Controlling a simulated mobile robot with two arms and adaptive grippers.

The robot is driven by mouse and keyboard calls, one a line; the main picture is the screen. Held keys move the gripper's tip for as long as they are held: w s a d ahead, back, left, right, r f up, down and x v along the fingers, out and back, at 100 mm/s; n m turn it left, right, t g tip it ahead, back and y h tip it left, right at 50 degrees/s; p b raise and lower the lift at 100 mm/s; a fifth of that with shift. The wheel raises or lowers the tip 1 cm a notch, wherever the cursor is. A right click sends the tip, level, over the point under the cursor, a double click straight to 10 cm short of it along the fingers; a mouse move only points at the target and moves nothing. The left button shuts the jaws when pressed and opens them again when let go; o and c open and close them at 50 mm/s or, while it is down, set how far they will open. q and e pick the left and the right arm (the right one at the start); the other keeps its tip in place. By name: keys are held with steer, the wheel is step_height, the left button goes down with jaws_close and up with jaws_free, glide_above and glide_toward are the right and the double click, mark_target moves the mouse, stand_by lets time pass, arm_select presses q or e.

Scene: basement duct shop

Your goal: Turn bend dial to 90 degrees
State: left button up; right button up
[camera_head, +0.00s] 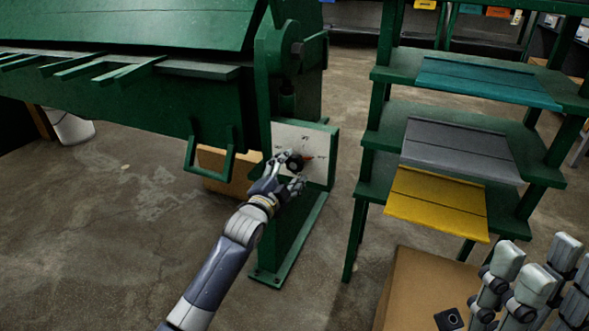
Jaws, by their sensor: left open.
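The bend dial (295,163) is a small black knob with an orange-red pointer that points to the right. It sits on a pale dial plate (318,139) with dark marks too small to read, on the end of the green bending machine (288,85). My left gripper (294,173) is open at the dial, with its fingers around the knob's left and lower sides. I cannot tell whether they touch it. Part of the plate is hidden behind the fingers. My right gripper (535,285) shows large at the lower right, its grey fingers pointing up; its opening is unclear.
A green shelf rack (375,150) stands to the right, holding teal (485,80), grey (460,150) and yellow (437,205) sheets. A cardboard box (405,285) lies below it. A green U-shaped handle (210,165) hangs left of the dial. Bare concrete floor lies between machine and rack.

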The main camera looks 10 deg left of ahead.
mark_target(293, 166)
arm_select(q)
steer(key=shift+w+d+b, duration=0.2)
steer(key=shift+w+b, duration=0.05)
steer(key=shift+w, duration=0.6)
steer(key=shift+w+d+b, duration=0.15)
steer(key=shift+w+b, duration=0.1)
steer(key=shift+w, duration=0.6)
steer(key=shift+c, duration=0.2)
steer(key=c, duration=1)
